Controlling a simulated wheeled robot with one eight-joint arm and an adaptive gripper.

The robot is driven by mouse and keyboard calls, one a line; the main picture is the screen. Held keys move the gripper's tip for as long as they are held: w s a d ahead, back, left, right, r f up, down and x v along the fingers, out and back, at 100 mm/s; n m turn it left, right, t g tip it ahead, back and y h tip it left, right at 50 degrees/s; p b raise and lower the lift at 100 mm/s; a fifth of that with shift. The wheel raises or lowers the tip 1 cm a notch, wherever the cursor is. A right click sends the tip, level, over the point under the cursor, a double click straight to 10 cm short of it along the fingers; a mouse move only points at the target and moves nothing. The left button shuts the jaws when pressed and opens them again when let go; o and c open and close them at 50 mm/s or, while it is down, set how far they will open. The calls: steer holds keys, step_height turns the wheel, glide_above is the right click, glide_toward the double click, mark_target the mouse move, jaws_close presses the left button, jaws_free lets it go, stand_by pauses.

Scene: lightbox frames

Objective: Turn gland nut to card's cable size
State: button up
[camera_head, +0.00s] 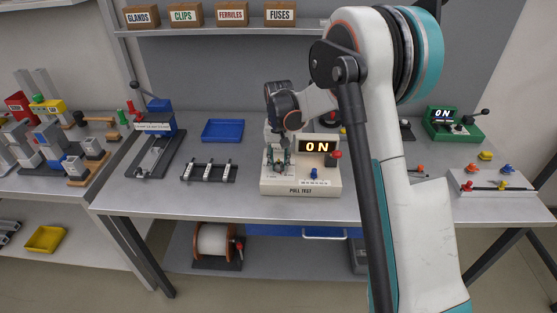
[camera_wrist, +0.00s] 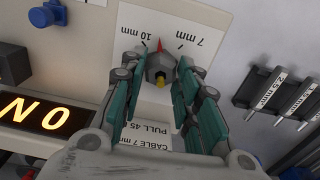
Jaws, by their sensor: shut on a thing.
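The gland nut (camera_wrist: 161,67) is grey, with a red pointer and a yellow cable end at its middle. In the wrist view its pointer points up, between the marks "10 mm" and "7 mm" on the white dial plate (camera_wrist: 205,22); the exact reading is hard to tell. My gripper (camera_wrist: 161,65) has its teal fingers on both sides of the nut and is shut on it. The card (camera_wrist: 160,140), partly covered by my gripper, reads "CABLE 7 mm" and "PULL 45". In the head view my gripper (camera_head: 278,160) is at the pull test box (camera_head: 300,182) and hides the nut.
The box's display (camera_head: 318,147) reads "ON". A red knob and a blue knob (camera_head: 313,173) are beside my gripper. A black rack with rods (camera_head: 209,173) and a blue tray (camera_head: 223,130) lie to the left.

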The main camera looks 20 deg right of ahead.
steer(key=m, duration=0.4)
steer(key=shift+m, duration=0.3)
steer(key=m, duration=0.4)
steer(key=shift+m, duration=0.4)
steer(key=o, duration=1.1)
steer(key=shift+c, duration=0.2)
step_height(320, 180, up, 12)
